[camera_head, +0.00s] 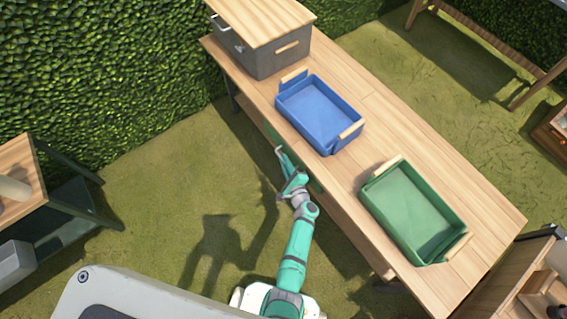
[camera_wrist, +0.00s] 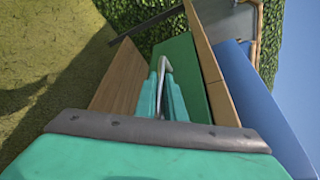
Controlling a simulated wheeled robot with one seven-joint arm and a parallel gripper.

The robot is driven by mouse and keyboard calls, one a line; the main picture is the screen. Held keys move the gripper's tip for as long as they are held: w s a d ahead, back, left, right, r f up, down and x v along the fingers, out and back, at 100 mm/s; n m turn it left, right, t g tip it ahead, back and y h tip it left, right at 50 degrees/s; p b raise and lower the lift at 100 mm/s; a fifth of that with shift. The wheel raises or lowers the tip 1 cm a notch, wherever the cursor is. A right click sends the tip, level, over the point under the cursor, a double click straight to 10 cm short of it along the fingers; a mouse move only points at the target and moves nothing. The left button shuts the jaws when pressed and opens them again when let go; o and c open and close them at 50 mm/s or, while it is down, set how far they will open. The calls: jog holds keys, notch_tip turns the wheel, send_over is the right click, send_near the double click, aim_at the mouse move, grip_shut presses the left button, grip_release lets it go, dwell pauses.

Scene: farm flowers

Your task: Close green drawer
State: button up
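The green drawer (camera_wrist: 188,72) shows as a flat green front under the long wooden table's edge. In the head view only narrow strips of the green drawer (camera_head: 316,184) show beside my gripper and the table edge. My gripper (camera_head: 281,153) is right at this front. In the wrist view its two teal fingers (camera_wrist: 163,72) point at the green front, with a thin grey metal handle (camera_wrist: 165,64) between them. I cannot tell whether the fingers press on the handle. The drawer looks nearly flush with the table side; any small gap is hidden.
The wooden table (camera_head: 375,110) carries a blue tray (camera_head: 322,108), a green tray (camera_head: 408,205) and a grey box (camera_head: 262,58) with a wooden top. A brown wooden panel (camera_wrist: 119,75) adjoins the green front. Open grass lies left of the table, before a hedge.

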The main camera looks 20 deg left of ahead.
jog(key=shift+o, duration=0.7)
jog(key=shift+w+d, duration=0.15)
jog(key=shift+d, duration=0.05)
jog(key=shift+d+r, duration=0.1)
jog(key=v, duration=1)
jog(key=shift+s, duration=0.35)
